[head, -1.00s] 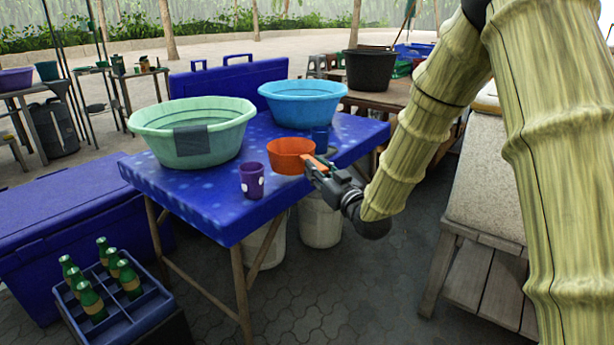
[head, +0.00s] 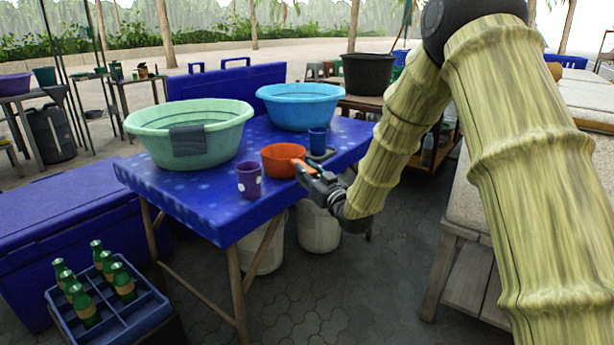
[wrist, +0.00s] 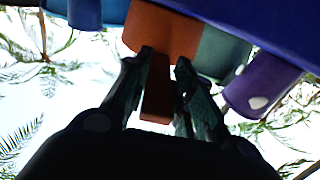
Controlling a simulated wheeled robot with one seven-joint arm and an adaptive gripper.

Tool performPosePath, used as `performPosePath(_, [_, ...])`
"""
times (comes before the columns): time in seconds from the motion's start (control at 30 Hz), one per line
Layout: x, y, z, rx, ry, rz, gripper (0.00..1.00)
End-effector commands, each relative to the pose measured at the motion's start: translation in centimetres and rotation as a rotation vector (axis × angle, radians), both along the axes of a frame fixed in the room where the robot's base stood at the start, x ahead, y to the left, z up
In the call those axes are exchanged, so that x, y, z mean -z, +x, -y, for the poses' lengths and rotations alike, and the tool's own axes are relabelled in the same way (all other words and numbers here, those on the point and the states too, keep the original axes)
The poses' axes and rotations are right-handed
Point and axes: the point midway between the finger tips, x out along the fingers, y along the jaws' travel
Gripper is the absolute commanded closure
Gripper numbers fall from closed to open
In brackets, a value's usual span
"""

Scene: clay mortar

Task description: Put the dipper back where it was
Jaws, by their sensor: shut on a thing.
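The orange dipper (head: 281,158) is a round bowl with a short handle, at the right front part of the blue table (head: 205,203). My gripper (head: 304,169) is shut on its handle from the right. The wrist view shows the handle of the dipper (wrist: 157,95) between the two fingers of my gripper (wrist: 160,75). The dipper looks about level; I cannot tell whether its bottom touches the tabletop. A purple cup with white spots (head: 249,181) stands just left of it, and a blue cup (head: 317,141) stands behind it to the right.
A green basin (head: 150,125) with a grey cloth (head: 188,140) over its rim and a blue basin (head: 300,108) stand at the table's back. A bench (head: 470,262) stands right.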

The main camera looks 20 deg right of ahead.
Motion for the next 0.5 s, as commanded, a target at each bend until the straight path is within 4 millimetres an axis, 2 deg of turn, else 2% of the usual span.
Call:
performPosePath(0.23, [0.11, -0.01, -0.05, 0.0, 0.0, 0.001, 1.0])
performPosePath(0.27, [0.15, -0.02, -0.06, 0.0, 0.0, 0.0, 0.74])
performPosePath(0.3, [0.1, -0.01, -0.06, 0.0, 0.0, 0.0, 0.67])
performPosePath(0.37, [0.09, -0.02, -0.06, 0.0, 0.0, 0.0, 0.56])
performPosePath(0.5, [0.08, -0.01, -0.05, 0.0, 0.0, 0.0, 0.54])
